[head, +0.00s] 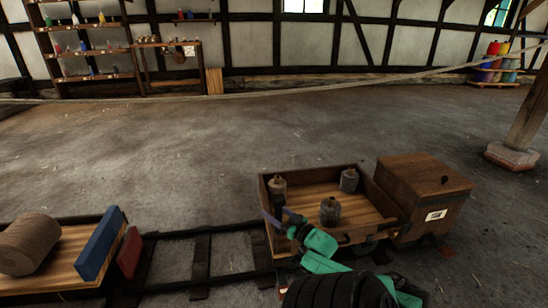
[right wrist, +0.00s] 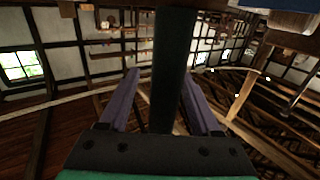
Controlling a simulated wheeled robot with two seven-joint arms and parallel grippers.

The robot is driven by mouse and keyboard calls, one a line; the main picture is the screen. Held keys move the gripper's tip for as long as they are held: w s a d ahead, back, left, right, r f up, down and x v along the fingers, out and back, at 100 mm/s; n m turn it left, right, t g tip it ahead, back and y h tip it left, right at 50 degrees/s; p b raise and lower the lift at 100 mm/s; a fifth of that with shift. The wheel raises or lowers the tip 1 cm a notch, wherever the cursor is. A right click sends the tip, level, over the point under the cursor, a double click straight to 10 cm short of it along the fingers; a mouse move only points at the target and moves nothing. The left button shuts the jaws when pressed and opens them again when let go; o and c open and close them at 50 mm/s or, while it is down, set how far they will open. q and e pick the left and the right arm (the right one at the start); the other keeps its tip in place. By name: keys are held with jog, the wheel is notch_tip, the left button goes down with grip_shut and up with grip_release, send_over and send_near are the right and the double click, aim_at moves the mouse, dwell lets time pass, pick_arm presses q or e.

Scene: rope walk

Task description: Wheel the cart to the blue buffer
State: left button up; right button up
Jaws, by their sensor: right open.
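The cart (head: 335,238) is an open wooden tray on the rails, carrying three small grey and brown weights or jars. The blue buffer (head: 97,243) is an upright blue block at the left, across the end of a wooden platform, with a red block (head: 129,252) beside it. A stretch of bare track separates it from the cart. My right gripper (head: 273,221) is at the cart's left end, partly hidden by its own wrist. In the right wrist view its purple fingers (right wrist: 160,80) stand apart, with a dark upright bar (right wrist: 174,60) between them. My left gripper is out of view.
A wooden box (head: 424,190) adjoins the cart's right side. Track (head: 201,262) runs left towards the platform (head: 62,258), which bears a brown roll (head: 28,243). A rope (head: 330,87) spans the room. A post (head: 525,125) stands right. The floor behind is clear.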

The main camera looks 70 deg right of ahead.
pick_arm(q)
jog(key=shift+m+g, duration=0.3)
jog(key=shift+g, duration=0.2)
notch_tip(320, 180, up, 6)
jog(key=p, duration=0.4)
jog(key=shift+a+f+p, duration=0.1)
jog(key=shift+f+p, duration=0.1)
jog(key=shift+p, duration=0.15)
pick_arm(e)
jog(key=v, duration=1.4)
jog(key=shift+s, duration=0.3)
jog(key=shift+w+a+f, duration=0.1)
